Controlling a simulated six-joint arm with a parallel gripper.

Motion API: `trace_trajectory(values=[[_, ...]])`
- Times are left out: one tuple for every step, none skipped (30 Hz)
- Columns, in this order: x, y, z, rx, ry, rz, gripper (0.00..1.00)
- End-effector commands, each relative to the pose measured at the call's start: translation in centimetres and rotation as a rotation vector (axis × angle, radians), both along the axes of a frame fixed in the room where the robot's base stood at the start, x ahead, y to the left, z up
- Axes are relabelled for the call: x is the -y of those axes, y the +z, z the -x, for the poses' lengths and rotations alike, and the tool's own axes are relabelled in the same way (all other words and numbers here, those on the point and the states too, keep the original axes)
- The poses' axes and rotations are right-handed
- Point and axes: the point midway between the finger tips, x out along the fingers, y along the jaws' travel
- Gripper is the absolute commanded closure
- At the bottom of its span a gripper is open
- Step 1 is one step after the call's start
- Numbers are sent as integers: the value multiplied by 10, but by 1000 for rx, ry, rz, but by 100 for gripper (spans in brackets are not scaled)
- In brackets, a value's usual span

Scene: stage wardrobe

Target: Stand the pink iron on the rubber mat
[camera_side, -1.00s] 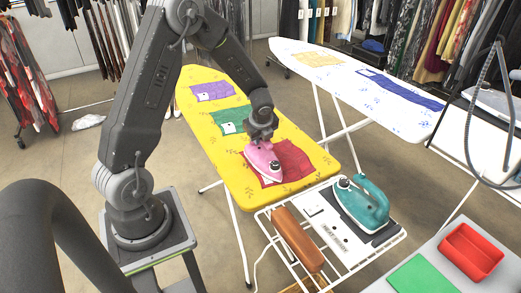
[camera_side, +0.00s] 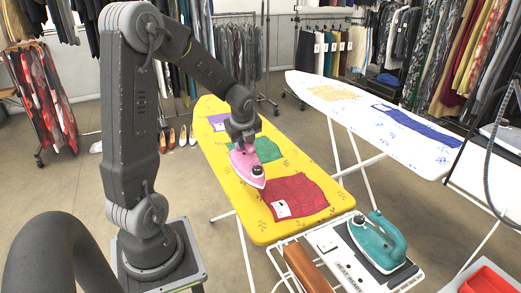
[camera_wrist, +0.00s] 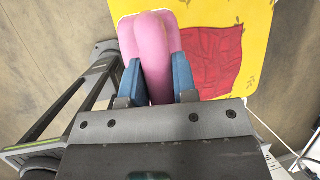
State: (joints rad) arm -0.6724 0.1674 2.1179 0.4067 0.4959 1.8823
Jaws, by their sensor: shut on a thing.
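The pink iron (camera_side: 246,166) hangs from my gripper (camera_side: 241,138), tilted, above the yellow ironing board between the green and red cloths. In the wrist view my blue-tipped gripper (camera_wrist: 158,82) is shut on the pink iron's handle (camera_wrist: 151,50).
The yellow board (camera_side: 222,180) carries a red cloth (camera_side: 294,198), a green cloth (camera_side: 262,151) and a purple cloth (camera_side: 217,121). A red tray (camera_side: 487,281) is at the lower right. A white board (camera_side: 350,100) stands behind.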

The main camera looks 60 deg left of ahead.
Motion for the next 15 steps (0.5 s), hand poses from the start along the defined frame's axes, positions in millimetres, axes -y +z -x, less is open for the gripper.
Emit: trace_trajectory(values=[[-5, 5, 5, 4, 4, -2, 100], [-6, 7, 8, 3, 3, -2, 100], [-8, 9, 10, 3, 3, -2, 100], [-9, 10, 12, 3, 2, -3, 100], [-10, 11, 13, 3, 1, -2, 100], [-11, 12, 14, 2, 1, -2, 100], [-11, 12, 15, 2, 1, -2, 100], [-12, 13, 16, 2, 1, -2, 100], [-12, 13, 16, 2, 0, -1, 100], [-12, 13, 16, 2, -1, -1, 100], [-11, 13, 15, 2, -2, -1, 100], [-10, 13, 13, 2, -4, -2, 100], [-7, 13, 11, 0, -7, -1, 100], [-5, 13, 7, 1, -8, -2, 100], [0, 13, 1, 1, -11, -1, 100]])
